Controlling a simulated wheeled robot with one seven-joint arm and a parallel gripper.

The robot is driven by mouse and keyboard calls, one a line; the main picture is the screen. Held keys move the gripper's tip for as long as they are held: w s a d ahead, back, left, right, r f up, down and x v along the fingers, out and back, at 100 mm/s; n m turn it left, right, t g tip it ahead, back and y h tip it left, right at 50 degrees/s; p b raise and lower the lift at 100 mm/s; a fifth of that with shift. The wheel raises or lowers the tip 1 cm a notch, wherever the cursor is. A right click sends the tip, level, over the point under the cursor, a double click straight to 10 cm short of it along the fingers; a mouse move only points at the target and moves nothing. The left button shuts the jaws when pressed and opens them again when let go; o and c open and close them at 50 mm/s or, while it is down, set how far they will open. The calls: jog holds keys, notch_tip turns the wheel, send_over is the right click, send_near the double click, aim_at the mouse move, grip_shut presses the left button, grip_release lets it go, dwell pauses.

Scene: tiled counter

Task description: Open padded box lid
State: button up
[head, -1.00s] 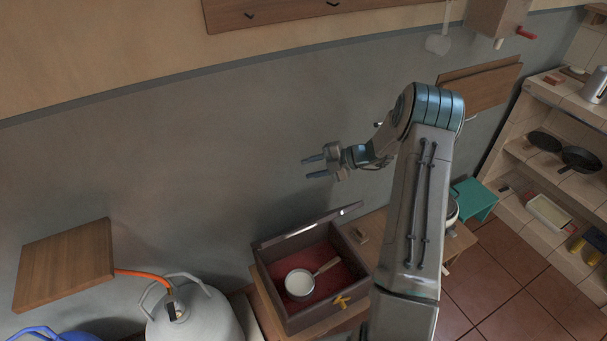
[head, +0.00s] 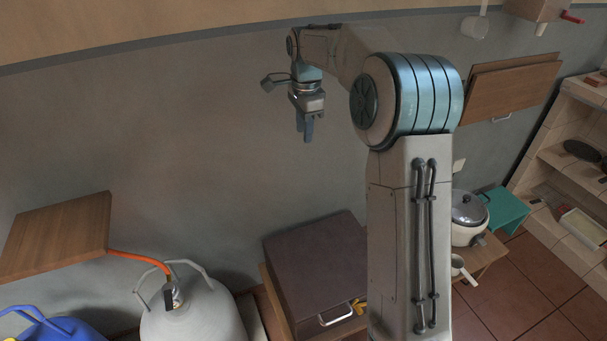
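The padded box (head: 318,262) stands low against the wall on a wooden surface. Its dark brown lid is shut, and a metal handle (head: 337,315) shows at the front edge. The inside of the box is hidden. My gripper (head: 306,130) is high above the box, fingers pointing down, well apart from it and touching nothing. The fingers overlap in this view, so their opening cannot be told. My arm covers the area just right of the box.
A grey gas cylinder (head: 200,312) with an orange hose stands left of the box. A wooden wall shelf (head: 55,235) juts out at left. A rice cooker (head: 467,215) and a small white saucepan (head: 459,265) are right of my arm. A teal stool (head: 507,210) stands beyond.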

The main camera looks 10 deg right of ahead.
notch_tip(320, 180, down, 14)
jog(key=b, duration=0.1)
jog(key=shift+w+r, duration=0.2)
jog(key=shift+w, duration=0.1)
grip_shut()
dwell(1.4)
grip_release()
notch_tip(320, 180, up, 14)
jog(key=p, duration=0.1)
jog(key=shift+s, duration=0.3)
jog(key=shift+f, duration=0.1)
